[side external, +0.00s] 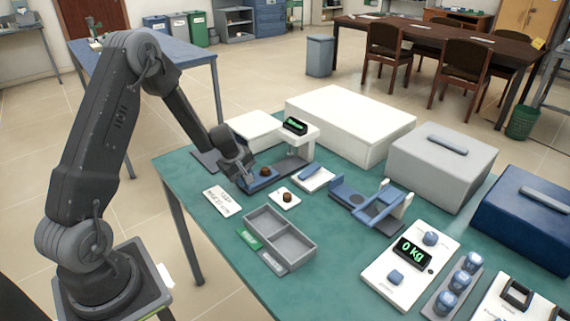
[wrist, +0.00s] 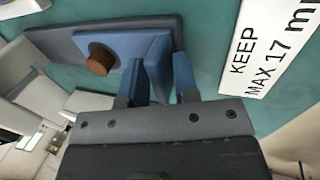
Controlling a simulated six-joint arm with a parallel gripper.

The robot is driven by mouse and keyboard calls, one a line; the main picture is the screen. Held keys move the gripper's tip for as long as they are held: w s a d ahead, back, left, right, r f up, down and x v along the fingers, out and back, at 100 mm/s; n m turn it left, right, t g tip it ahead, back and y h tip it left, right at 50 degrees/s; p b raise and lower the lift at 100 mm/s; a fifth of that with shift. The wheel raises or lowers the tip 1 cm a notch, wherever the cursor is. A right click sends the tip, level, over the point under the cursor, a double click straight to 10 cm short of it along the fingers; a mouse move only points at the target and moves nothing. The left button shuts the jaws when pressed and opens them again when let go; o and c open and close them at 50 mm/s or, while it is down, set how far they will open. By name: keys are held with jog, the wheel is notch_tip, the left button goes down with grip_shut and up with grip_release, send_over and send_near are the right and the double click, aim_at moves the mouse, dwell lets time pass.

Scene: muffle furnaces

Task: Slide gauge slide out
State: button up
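The gauge (side external: 297,136) is a white stand with a green-lit display, on a grey base. Its blue slide (side external: 258,180) lies on the base and carries a small brown cylinder (side external: 265,171). In the wrist view the slide (wrist: 118,45) shows with the brown cylinder (wrist: 99,60) and an upright blue tab at its near end. My gripper (side external: 243,182) is low at the slide's left end. In the wrist view my gripper (wrist: 160,82) has its fingers apart, with the blue tab seemingly between them. A gap shows beside the right finger; contact is unclear.
A printed white card (side external: 222,201) lies close to my gripper. A second brown piece (side external: 287,195) sits on a white pad. A grey two-compartment tray (side external: 281,238) stands in front. A blue-and-white device (side external: 372,203) and a scale (side external: 411,272) stand to the right.

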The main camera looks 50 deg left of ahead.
jog(key=shift+r, duration=3.3)
jog(key=shift+r, duration=0.1)
jog(key=s+d+r+m+t, duration=0.1)
jog(key=s+d+r+m, duration=0.25)
jog(key=d+r, duration=0.4)
jog(key=s+d+r+m, duration=0.3)
jog(key=d+r+m, duration=0.2)
jog(key=d+r, duration=0.25)
jog(key=s+d+r+m, duration=0.2)
jog(key=s+d+m, duration=0.2)
jog(key=s, duration=0.4)
jog(key=s+d+r+m+t, duration=0.1)
jog(key=s+d+r+m, duration=0.2)
jog(key=s+m, duration=0.2)
jog(key=s, duration=0.3)
jog(key=shift+d+r, duration=0.15)
jog(key=shift+d, duration=0.25)
